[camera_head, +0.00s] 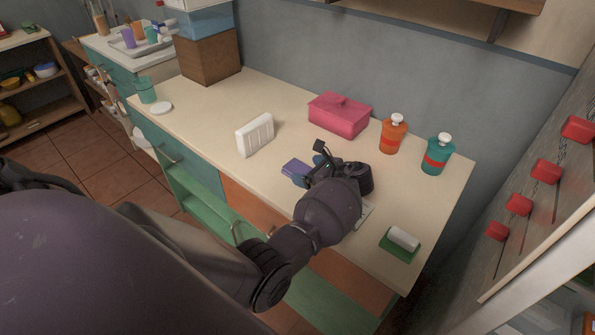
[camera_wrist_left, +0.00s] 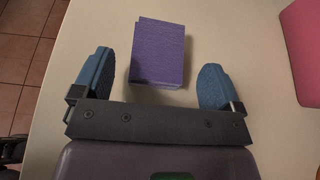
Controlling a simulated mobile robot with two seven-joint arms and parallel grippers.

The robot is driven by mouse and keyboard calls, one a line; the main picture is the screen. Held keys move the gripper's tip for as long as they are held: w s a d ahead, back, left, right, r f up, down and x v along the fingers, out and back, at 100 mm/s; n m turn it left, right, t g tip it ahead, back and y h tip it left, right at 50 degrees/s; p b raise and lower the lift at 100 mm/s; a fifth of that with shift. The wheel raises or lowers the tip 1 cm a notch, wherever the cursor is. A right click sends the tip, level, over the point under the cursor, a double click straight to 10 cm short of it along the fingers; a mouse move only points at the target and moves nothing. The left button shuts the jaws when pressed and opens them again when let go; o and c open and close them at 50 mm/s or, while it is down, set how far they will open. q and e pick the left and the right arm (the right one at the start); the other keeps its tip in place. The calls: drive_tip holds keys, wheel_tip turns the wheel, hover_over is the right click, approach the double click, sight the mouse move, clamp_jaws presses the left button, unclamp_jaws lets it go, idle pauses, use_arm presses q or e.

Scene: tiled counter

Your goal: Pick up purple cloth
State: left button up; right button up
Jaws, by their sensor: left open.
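The purple cloth (camera_head: 294,167) is a small folded block lying on the cream counter. In the left wrist view the cloth (camera_wrist_left: 160,55) lies ahead of and between the two blue fingertips, with gaps on both sides. My left gripper (camera_head: 300,177) is over the counter close to the cloth and partly hides it in the head view. In the left wrist view my left gripper (camera_wrist_left: 160,85) is open and empty, its fingers spread wider than the cloth. My right gripper is not in view.
A white upright block (camera_head: 255,136) stands left of the cloth. A pink box (camera_head: 340,117), an orange bottle (camera_head: 393,135) and a teal bottle (camera_head: 437,158) stand behind. A green tray with a white roll (camera_head: 402,240) is at the right.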

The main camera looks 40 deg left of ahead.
use_arm(q)
drive_tip(key=x, duration=0.3)
drive_tip(key=shift+s+a+f, duration=0.1)
drive_tip(key=shift+a+f, duration=0.05)
drive_tip(key=shift+c, duration=1.6)
drive_tip(key=c, duration=0.8)
drive_tip(key=shift+o, duration=0.2)
drive_tip(key=shift+r, duration=0.4)
wheel_tip(320, 180, up, 9)
drive_tip(key=shift+f+p, duration=0.1)
drive_tip(key=shift+p, duration=1.1)
wheel_tip(320, 180, up, 10)
drive_tip(key=p, duration=0.1)
hover_over(300, 169)
drive_tip(key=shift+r, duration=0.25)
drive_tip(key=o, duration=0.5)
drive_tip(key=shift+c, duration=0.2)
drive_tip(key=c, duration=0.3)
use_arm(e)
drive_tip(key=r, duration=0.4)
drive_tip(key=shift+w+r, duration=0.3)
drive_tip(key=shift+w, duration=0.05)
